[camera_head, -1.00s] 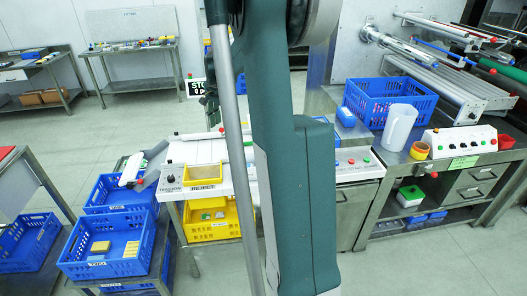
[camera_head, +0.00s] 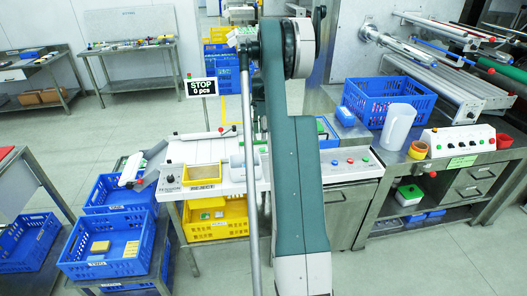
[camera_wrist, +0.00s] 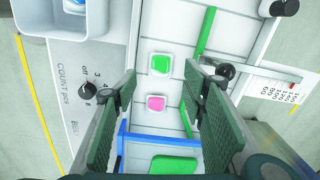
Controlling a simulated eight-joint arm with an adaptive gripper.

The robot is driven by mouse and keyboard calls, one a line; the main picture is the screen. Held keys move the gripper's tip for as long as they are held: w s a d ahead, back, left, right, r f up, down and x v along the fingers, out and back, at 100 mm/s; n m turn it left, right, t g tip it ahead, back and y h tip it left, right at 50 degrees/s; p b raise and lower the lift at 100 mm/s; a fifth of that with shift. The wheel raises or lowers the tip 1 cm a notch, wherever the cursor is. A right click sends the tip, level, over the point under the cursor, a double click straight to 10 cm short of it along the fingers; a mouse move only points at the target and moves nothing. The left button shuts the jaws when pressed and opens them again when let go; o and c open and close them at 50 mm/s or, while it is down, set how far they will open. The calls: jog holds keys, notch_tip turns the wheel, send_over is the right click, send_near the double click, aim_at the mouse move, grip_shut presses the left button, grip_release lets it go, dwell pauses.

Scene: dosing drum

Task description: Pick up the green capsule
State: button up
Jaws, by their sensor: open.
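In the wrist view, a small rounded green piece (camera_wrist: 160,67), which looks like the green capsule, lies in a white surround on the pale ribbed conveyor surface (camera_wrist: 190,12). A similar pink piece (camera_wrist: 157,102) lies just below it in the picture. A larger green patch (camera_wrist: 175,165) shows at the bottom between my fingers; I cannot tell what it is. My gripper (camera_wrist: 162,85) is open and empty, its dark ridged fingers on either side of the view, with the pieces showing between them. In the head view my arm hides the gripper and the capsule.
A blue bar (camera_wrist: 150,135) crosses the conveyor in the wrist view. A dial panel (camera_wrist: 85,90) is at left, with a white bin (camera_wrist: 62,18) above it. The head view shows a STOP sign (camera_head: 201,87), a yellow crate (camera_head: 230,215) and a blue crate (camera_head: 390,100).

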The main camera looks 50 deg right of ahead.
aim_at(264, 150)
jog(key=shift+s+d+f+m, duration=0.2)
jog(key=shift+s+d+f, duration=0.1)
jog(key=shift+d+f, duration=0.3)
jog(key=shift+s+d+f+m, duration=0.2)
jog(key=shift+s+d+f, duration=0.1)
jog(key=shift+d+f, duration=0.3)
jog(key=shift+f, duration=1.2)
jog(key=shift+f, duration=0.1)
jog(key=shift+s+f, duration=0.1)
jog(key=shift+f, duration=2.4)
jog(key=shift+c, duration=0.3)
jog(key=c, duration=0.7)
